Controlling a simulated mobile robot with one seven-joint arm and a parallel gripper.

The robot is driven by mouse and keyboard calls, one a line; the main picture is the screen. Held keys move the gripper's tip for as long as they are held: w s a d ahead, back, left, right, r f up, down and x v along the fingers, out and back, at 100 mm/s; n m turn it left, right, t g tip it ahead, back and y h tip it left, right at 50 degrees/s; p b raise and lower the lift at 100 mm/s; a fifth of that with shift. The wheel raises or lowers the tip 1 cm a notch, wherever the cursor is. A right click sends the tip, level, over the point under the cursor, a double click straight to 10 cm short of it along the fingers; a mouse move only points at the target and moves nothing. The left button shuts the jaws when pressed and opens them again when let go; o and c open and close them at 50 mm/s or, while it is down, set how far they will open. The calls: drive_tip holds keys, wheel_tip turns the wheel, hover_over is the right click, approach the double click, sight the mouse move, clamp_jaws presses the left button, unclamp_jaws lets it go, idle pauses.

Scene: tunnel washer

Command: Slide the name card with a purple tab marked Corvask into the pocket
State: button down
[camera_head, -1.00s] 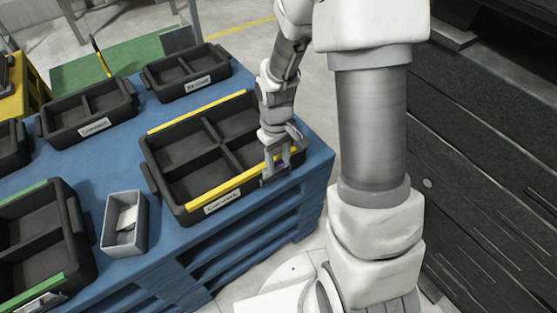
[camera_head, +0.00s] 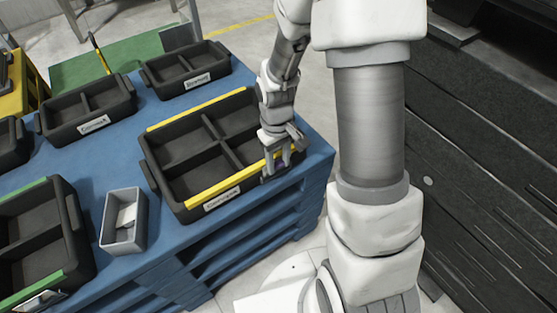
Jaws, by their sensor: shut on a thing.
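My gripper (camera_head: 277,168) is at the front right corner of a black divided tray with yellow edges (camera_head: 180,208). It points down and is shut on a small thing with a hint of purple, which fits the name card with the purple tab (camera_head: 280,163). Most of the card is hidden by the fingers, and its writing cannot be read. A white label (camera_head: 222,199) is on the tray's front wall, left of my gripper; its text is too small to read surely. I cannot make out the pocket clearly; my gripper covers that part of the front wall.
The tray stands on a blue table (camera_head: 175,235). A small grey bin (camera_head: 107,236) with pale pieces inside is to its left. A green-edged tray (camera_head: 78,225) is further left, and labelled black trays (camera_head: 215,75) stand behind. A dark slatted structure (camera_head: 490,170) is at the right.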

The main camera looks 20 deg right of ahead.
drive_tip(key=shift+f, duration=0.45)
idle(0.6)
drive_tip(key=shift+c, duration=1.8)
unclamp_jaws()
wheel_tip(320, 180, up, 18)
drive_tip(key=p, duration=0.5)
drive_tip(key=shift+w+a+f, duration=0.15)
drive_tip(key=shift+w+f, duration=0.1)
drive_tip(key=shift+w, duration=0.15)
